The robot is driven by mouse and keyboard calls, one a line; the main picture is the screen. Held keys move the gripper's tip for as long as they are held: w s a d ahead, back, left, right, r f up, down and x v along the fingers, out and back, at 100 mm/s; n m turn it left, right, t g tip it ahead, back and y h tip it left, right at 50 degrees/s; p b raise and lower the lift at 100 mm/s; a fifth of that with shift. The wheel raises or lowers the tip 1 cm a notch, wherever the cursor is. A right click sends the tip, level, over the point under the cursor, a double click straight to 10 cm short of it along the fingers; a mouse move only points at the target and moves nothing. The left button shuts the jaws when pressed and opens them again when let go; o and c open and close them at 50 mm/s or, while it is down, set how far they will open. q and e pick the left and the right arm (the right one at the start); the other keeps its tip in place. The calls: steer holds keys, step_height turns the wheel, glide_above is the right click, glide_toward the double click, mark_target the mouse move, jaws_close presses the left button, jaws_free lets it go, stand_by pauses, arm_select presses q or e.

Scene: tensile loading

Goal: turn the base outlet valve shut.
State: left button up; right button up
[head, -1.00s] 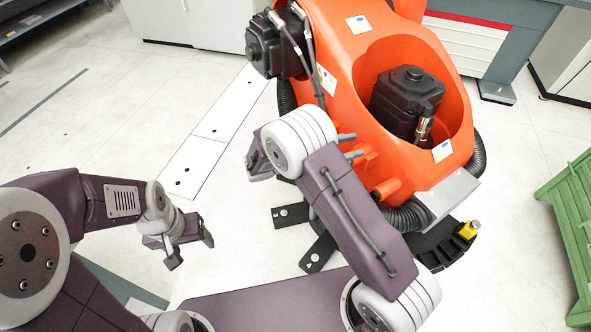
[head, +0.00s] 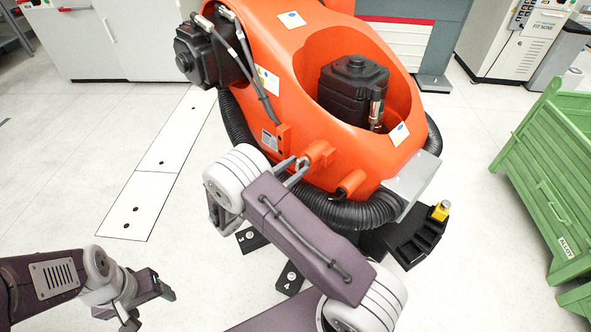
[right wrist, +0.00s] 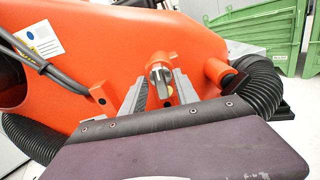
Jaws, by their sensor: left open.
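The base outlet valve (right wrist: 160,78) is a silver knob with a flat lever on an orange stub. It sticks out of the orange robot base (head: 290,130). In the head view its orange stub (head: 318,152) shows just beyond my right gripper (head: 297,172). In the right wrist view my right gripper (right wrist: 160,92) has its fingers apart, one on each side of the valve lever. I see gaps between lever and fingers, but the depth between them is hard to judge. My left gripper (head: 150,302) is open and empty over the floor at the lower left.
A second orange stub (head: 351,182) and a black corrugated hose (head: 350,212) lie close to the right of the valve. Cables (right wrist: 22,46) run on the left. A green crate (head: 555,170) stands at the right.

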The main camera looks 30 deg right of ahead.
steer(key=shift+d, duration=0.2)
jaws_close()
